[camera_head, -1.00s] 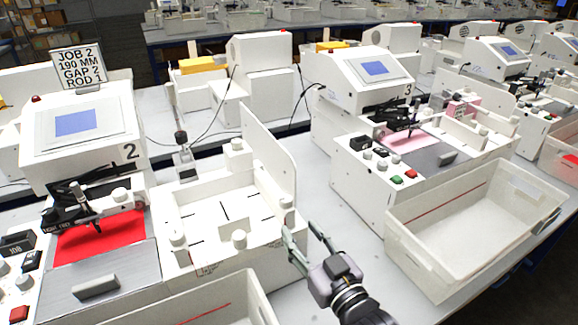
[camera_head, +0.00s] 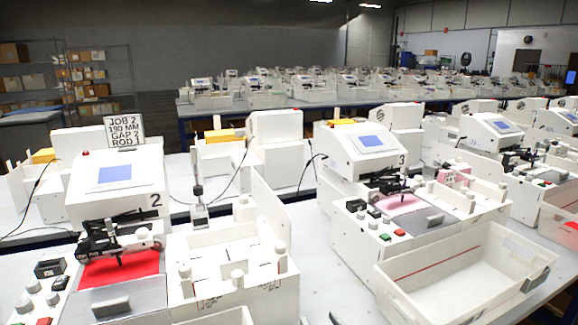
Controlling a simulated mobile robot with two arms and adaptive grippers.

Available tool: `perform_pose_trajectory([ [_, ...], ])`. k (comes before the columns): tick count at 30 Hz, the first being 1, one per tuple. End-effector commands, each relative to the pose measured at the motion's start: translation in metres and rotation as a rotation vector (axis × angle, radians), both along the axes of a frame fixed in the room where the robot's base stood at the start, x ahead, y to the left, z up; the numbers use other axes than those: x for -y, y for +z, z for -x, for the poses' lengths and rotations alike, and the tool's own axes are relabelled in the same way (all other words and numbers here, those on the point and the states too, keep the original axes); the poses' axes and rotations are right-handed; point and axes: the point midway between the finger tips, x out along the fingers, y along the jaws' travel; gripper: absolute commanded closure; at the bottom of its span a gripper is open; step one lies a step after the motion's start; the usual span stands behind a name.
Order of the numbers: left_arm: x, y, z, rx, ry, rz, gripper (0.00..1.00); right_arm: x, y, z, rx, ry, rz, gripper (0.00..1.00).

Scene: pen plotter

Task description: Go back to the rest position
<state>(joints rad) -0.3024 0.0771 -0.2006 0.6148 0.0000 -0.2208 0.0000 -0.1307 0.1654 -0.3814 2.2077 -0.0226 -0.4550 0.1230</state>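Only the fingertips of my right gripper (camera_head: 319,319) show, at the bottom edge of the head view, over the bare table to the right of machine 2's white tray. The tips are apart with nothing seen between them; the rest of the gripper is cut off. My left gripper is not in view. Plotter machine 2 (camera_head: 112,185) stands at the left with a red sheet (camera_head: 118,268) on its bed. A sign (camera_head: 124,138) above it reads JOB 2, 190 MM, GAP 2, ROD 1.
The white tray unit (camera_head: 228,262) with several knobs stands beside machine 2. Machine 3 (camera_head: 365,155) with a pink sheet (camera_head: 398,204) is at the right. An open white bin (camera_head: 470,270) sits in front of it. Bare table (camera_head: 325,262) lies between the two stations.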

Motion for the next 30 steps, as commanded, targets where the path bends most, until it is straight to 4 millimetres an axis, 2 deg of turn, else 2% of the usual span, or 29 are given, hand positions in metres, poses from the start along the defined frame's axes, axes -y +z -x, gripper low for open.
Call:
perform_pose_trajectory([
  [2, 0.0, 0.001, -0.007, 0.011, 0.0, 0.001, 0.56, 0.003, -0.006, 0.002, -0.024, -0.008, 0.008, 0.58],
  [11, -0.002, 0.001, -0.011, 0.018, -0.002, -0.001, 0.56, 0.026, -0.051, 0.019, -0.209, -0.06, 0.07, 0.58],
  [17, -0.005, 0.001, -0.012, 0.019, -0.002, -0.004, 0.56, 0.05, -0.095, 0.046, -0.402, -0.106, 0.135, 0.58],
  [23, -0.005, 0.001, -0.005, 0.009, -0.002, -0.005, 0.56, 0.082, -0.146, 0.098, -0.667, -0.157, 0.218, 0.58],
  [27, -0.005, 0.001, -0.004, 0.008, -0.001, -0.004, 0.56, 0.107, -0.178, 0.148, -0.874, -0.187, 0.281, 0.58],
  [30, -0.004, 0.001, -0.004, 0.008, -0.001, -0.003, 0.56, 0.121, -0.192, 0.182, -1.003, -0.201, 0.319, 0.58],
])
